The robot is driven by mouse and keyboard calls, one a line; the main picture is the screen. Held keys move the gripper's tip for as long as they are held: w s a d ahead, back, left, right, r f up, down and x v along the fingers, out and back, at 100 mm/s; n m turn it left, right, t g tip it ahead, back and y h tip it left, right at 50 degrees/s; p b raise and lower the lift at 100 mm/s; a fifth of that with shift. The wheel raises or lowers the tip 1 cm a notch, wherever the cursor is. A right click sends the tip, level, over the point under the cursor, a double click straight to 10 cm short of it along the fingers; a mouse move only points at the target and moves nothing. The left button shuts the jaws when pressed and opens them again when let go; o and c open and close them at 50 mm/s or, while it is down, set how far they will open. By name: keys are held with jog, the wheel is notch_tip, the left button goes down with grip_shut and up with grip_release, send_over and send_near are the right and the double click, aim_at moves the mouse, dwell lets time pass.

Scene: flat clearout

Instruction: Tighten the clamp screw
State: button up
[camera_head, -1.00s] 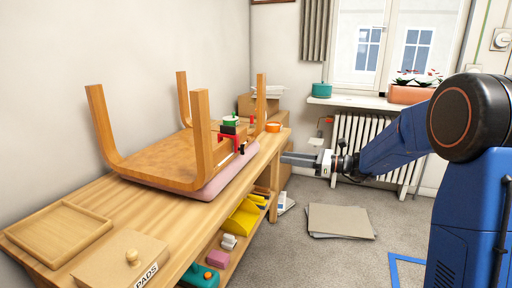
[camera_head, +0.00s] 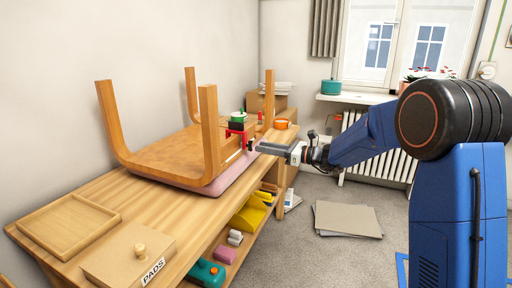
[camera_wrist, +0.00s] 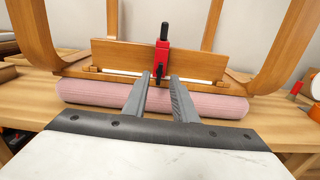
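A red clamp (camera_head: 247,135) grips a wooden rail (camera_wrist: 125,55) of an upturned wooden table or stool (camera_head: 170,158) on the workbench. In the wrist view the clamp (camera_wrist: 162,63) stands upright near the middle, with a black upright handle (camera_wrist: 164,31) on top and a small dark part at its lower end. My gripper (camera_head: 262,148) points at the clamp from the right in the head view. In the wrist view its two grey fingers (camera_wrist: 160,78) are apart with nothing between them, just short of the clamp's lower end. The exact gap is hard to judge.
The bench (camera_head: 130,190) also bears a tray (camera_head: 68,222), a PADS box (camera_head: 130,255) and an orange roll (camera_head: 281,124). Flat cardboard (camera_head: 347,219) lies on the floor.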

aim_at(250, 146)
jog(key=x, duration=0.4)
grip_shut()
